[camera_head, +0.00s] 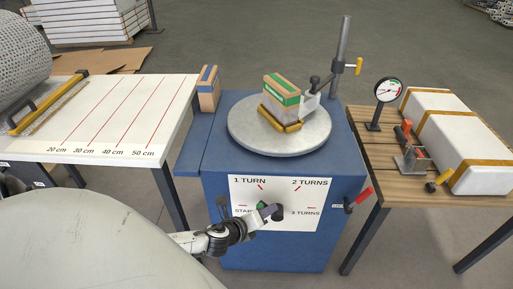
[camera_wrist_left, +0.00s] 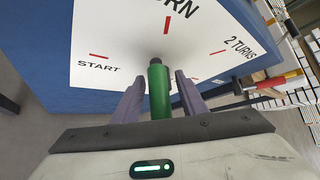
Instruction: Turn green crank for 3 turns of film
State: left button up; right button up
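The green crank grip (camera_head: 262,206) is on the front of the blue turntable machine (camera_head: 226,190), left of the dark hub (camera_head: 277,212) on the white dial panel (camera_head: 300,197). The panel reads START, 1 TURN, 2 TURNS and 3 TURNS, with red marks. The grip lies on the START side. In the left wrist view the green grip (camera_wrist_left: 159,92) stands between the two fingers of my left gripper (camera_wrist_left: 160,98), with narrow gaps on both sides. The gripper looks open around it. My right gripper is not in view.
A taped box (camera_head: 282,93) stands on the round turntable (camera_head: 246,132), beside a post (camera_head: 342,50). A red-handled lever (camera_head: 360,198) sticks out right of the panel. A white marked table (camera_head: 115,110) is left; a wooden table (camera_head: 390,188) with a gauge (camera_head: 388,90) is right.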

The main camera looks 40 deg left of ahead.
pick_arm(q)
jog(key=p+v, duration=0.1)
jog(key=v, duration=0.7)
jog(key=shift+s+r, duration=0.2)
jog(key=shift+r, duration=0.1)
jog(key=shift+c, duration=0.5)
